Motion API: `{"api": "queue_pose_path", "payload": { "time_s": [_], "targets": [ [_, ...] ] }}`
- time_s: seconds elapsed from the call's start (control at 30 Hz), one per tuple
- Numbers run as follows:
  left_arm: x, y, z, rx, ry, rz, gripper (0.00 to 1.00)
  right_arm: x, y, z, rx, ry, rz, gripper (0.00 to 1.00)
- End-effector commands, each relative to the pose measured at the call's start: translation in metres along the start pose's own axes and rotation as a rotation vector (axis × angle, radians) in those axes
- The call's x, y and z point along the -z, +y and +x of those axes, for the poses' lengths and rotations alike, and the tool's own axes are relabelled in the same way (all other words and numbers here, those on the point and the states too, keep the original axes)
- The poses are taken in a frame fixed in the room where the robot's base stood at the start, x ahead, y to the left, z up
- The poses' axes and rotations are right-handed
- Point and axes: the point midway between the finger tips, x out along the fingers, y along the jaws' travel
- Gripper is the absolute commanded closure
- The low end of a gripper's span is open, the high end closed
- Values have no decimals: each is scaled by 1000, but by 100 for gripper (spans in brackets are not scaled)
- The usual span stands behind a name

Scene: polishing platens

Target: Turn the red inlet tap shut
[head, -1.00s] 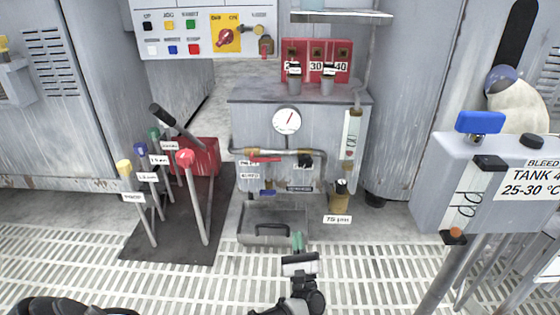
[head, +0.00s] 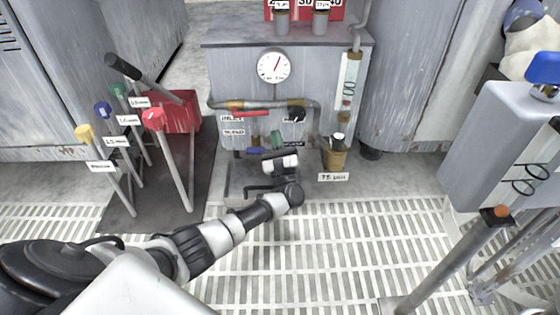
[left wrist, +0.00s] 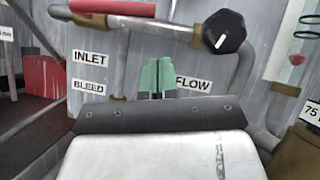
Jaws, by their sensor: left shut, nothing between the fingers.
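The red inlet tap handle (head: 250,113) lies level, along the horizontal pipe on the front of the grey cabinet. In the left wrist view the red handle (left wrist: 112,7) shows at the top left, above the INLET label (left wrist: 90,58). My left gripper (head: 276,138) is in front of the cabinet, below and right of the red handle and apart from it. Its green fingertips (left wrist: 157,77) are together with nothing between them, pointing at the cabinet face beside the FLOW label. My right gripper is not in view.
A black knob (left wrist: 224,32) sits on the pipe right of the red handle. A blue handle (head: 254,150) is below, by the left gripper. A gauge (head: 274,67) is above the pipe. Coloured levers (head: 153,120) stand at left, a brass pot (head: 335,158) at right.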

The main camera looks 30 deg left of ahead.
Motion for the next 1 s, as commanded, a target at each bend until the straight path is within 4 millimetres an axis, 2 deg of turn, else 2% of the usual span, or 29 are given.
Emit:
{"api": "queue_pose_path", "payload": {
  "time_s": [0.1, 0.33, 0.77, 1.0],
  "targets": [
    [-11, 1, 14, 1, -3, -2, 100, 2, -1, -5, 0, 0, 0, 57],
    [-26, 0, 28, 0, -1, 0, 100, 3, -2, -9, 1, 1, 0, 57],
    [-29, 0, 30, -1, 0, 1, 100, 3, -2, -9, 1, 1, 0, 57],
    [-40, 7, 28, 0, 2, 1, 100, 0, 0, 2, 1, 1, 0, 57]
  ]
}}
